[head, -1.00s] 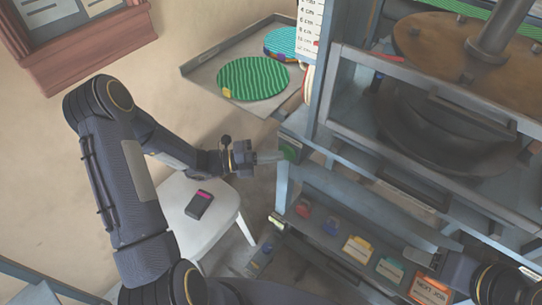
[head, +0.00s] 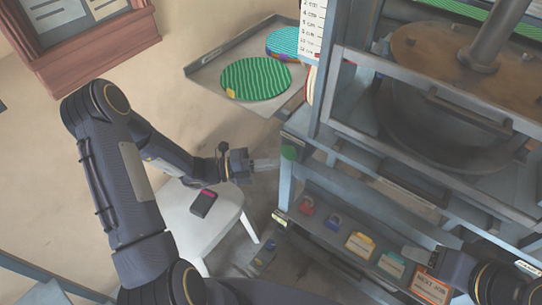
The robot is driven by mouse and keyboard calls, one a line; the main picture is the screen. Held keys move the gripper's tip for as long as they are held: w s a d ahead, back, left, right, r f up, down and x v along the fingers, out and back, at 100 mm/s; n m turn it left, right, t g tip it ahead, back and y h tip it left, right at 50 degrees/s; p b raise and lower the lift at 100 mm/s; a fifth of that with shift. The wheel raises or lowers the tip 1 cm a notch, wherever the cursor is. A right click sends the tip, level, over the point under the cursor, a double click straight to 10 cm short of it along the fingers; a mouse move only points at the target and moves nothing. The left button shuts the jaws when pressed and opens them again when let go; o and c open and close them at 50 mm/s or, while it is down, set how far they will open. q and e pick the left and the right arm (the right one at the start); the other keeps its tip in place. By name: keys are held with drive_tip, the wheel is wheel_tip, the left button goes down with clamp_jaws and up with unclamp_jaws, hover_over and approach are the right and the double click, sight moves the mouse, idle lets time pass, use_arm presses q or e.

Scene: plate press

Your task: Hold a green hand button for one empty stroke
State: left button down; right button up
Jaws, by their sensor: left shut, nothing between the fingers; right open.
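The green hand button (head: 289,153) sits on the left corner post of the press frame (head: 330,148). My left gripper (head: 268,164) is shut and empty, pointing right at the button. Its tips are just left of and slightly below the button, with what looks like a small gap. The press has a brown round plate (head: 425,45) on a thick column above a dark round basin (head: 440,125). I cannot see clearly between them. My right gripper (head: 420,257) is open at the lower right, above the lower shelf.
A tray (head: 205,70) at the back holds a green ridged disc (head: 255,80) and a blue one (head: 284,42). A white stool (head: 210,228) with a dark device (head: 203,203) stands below my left arm. The lower shelf carries padlocks (head: 306,206) and coloured tags (head: 360,244).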

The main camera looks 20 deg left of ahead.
use_arm(q)
drive_tip(key=v, duration=1)
drive_tip(key=shift+s+a, duration=0.25)
drive_tip(key=shift+a, duration=0.05)
drive_tip(key=s+d+r+m+g+y+p, duration=0.2)
drive_tip(key=s+d+r+m+g+p, duration=0.15)
drive_tip(key=r+m, duration=0.45)
drive_tip(key=s+d+r+m+g+y+p, duration=0.2)
drive_tip(key=s+r+m+g, duration=0.15)
drive_tip(key=r+m, duration=0.4)
drive_tip(key=s+a+r+m+t+y+p, duration=0.2)
drive_tip(key=s+r+m+t+y+p, duration=0.3)
drive_tip(key=m, duration=1.8)
drive_tip(key=s+r+y+p, duration=0.1)
drive_tip(key=s+r+y, duration=0.2)
drive_tip(key=s+r, duration=0.3)
drive_tip(key=shift+m+y+p, duration=0.3)
drive_tip(key=shift+m+p, duration=0.05)
drive_tip(key=shift+a+r, duration=0.1)
drive_tip(key=shift+a, duration=0.05)
